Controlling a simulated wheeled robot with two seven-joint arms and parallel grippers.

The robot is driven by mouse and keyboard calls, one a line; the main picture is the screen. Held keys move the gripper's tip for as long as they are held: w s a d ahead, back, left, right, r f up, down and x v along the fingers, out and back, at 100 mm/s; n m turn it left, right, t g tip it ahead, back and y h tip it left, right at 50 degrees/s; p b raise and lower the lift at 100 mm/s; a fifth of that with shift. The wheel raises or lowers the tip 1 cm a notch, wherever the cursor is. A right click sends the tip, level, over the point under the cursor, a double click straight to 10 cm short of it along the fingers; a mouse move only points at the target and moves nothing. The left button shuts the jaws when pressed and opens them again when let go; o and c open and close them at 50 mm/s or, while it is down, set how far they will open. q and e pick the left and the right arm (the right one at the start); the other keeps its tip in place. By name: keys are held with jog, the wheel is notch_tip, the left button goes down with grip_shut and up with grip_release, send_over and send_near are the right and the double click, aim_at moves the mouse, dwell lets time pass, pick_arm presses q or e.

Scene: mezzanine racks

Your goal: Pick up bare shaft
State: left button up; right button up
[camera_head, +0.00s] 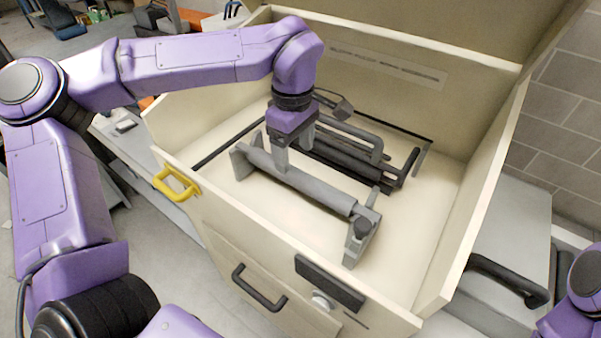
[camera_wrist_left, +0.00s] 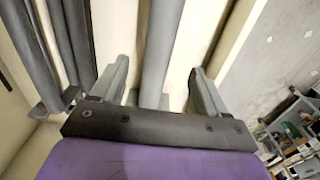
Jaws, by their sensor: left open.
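The bare shaft (camera_head: 318,189) is a long grey cylinder lying low in the open cream box. Its left end is at a grey upright plate (camera_head: 240,162), and its right end at a grey bracket (camera_head: 362,236) with a dark knob. My left gripper (camera_head: 293,151) points down over the shaft's left half, with its fingers open. In the left wrist view the shaft (camera_wrist_left: 158,45) runs between the two spread fingers, with a visible gap on each side. The gripper hides part of the shaft in the head view. My right gripper is out of view.
Dark bars and bent tubes (camera_head: 345,160) lie close behind the shaft; they also show at left in the wrist view (camera_wrist_left: 50,60). The box's front wall (camera_head: 225,208) carries a yellow handle (camera_head: 175,183). The box floor is bare at right (camera_head: 415,215).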

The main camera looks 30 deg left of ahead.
aim_at(299, 173)
pick_arm(q)
jog(key=shift+s+f, duration=0.1)
jog(key=shift+f, duration=0.4)
jog(key=f, duration=0.2)
jog(key=d+f+p, duration=0.1)
jog(key=f, duration=0.2)
jog(key=shift+w+d+f+p, duration=0.1)
jog(key=shift+w+p, duration=0.1)
jog(key=shift+p, duration=0.1)
jog(key=shift+f, duration=0.15)
jog(key=c, duration=1.2)
grip_shut()
